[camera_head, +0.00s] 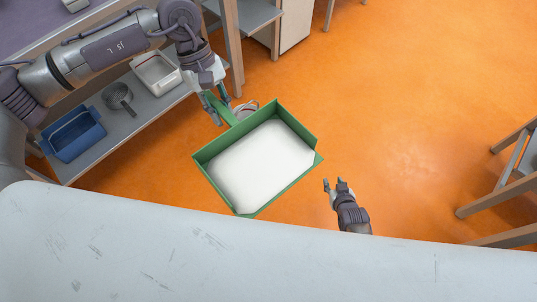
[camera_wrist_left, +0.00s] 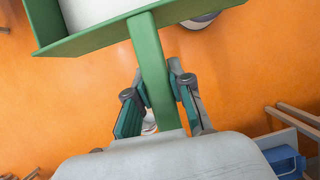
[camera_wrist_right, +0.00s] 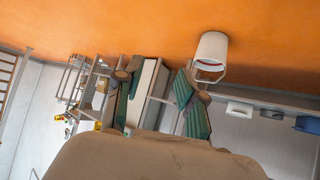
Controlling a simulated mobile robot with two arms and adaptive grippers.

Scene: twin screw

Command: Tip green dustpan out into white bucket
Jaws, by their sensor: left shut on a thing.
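The green dustpan (camera_head: 306,133) is in the middle of the head view, its pan covered with a white, powder-like load (camera_head: 256,165). My left gripper (camera_head: 221,106) is shut on its handle (camera_wrist_left: 151,65), which runs between the fingers in the left wrist view. The white bucket (camera_wrist_right: 212,48) stands on the floor in the right wrist view. In the head view only a bit of a pale rim (camera_head: 246,107) shows behind the dustpan, mostly hidden. My right gripper (camera_head: 334,184) is open and empty, to the right of the dustpan and apart from it.
A shelf at the left holds a blue bin (camera_head: 74,136), a grey pot (camera_head: 119,97) and a white tray (camera_head: 156,72). A wooden-legged table or stool (camera_head: 505,180) stands at the right. The orange floor (camera_head: 400,110) between is clear.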

